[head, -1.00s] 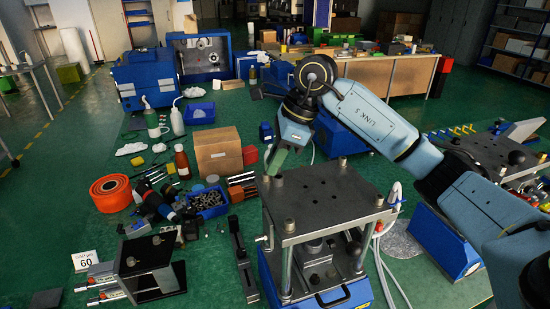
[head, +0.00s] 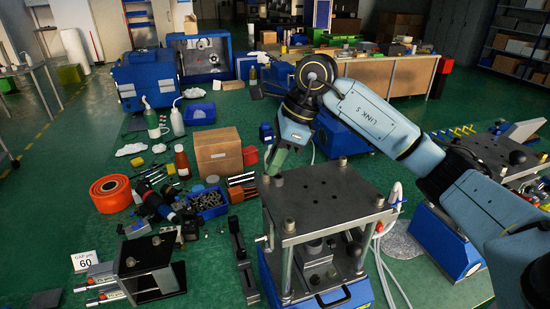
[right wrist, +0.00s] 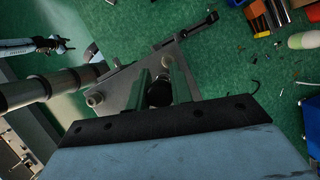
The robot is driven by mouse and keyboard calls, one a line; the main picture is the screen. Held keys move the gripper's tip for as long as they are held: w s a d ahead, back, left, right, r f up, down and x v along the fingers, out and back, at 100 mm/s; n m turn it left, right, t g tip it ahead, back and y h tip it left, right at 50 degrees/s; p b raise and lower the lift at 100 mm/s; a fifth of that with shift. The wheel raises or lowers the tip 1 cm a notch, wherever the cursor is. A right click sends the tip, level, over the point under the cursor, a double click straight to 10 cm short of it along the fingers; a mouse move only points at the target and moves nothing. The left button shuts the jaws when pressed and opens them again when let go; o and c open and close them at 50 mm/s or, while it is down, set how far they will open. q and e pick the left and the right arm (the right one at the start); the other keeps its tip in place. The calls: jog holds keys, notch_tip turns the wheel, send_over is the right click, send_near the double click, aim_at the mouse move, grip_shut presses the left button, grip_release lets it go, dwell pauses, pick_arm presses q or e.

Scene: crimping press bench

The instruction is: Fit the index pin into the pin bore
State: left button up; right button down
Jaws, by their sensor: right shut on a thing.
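My right gripper (head: 275,166) points down at the back left corner of the press's steel top plate (head: 322,196). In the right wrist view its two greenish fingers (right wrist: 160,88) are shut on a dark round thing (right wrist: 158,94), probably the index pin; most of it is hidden. I cannot tell whether it touches the plate. Several small holes show in the plate; I cannot tell which is the pin bore. My left gripper (right wrist: 63,45) shows small at the far left of the right wrist view; its jaws are unclear.
Left of the press stand a dark bar (head: 241,258), a blue bin of small parts (head: 208,203), an orange roll (head: 111,193) and a cardboard box (head: 217,152). A black angled stand (head: 150,268) is at the front left. White hoses hang right of the press.

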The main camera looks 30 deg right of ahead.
jog(key=shift+f+b, duration=0.8)
jog(key=shift+f, duration=0.2)
jog(key=c, duration=1.1)
grip_release()
jog(key=shift+c, duration=0.2)
jog(key=v, duration=1.3)
jog(key=shift+r+b, duration=0.2)
jog(key=shift+b, duration=0.25)
jog(key=shift+d, duration=0.1)
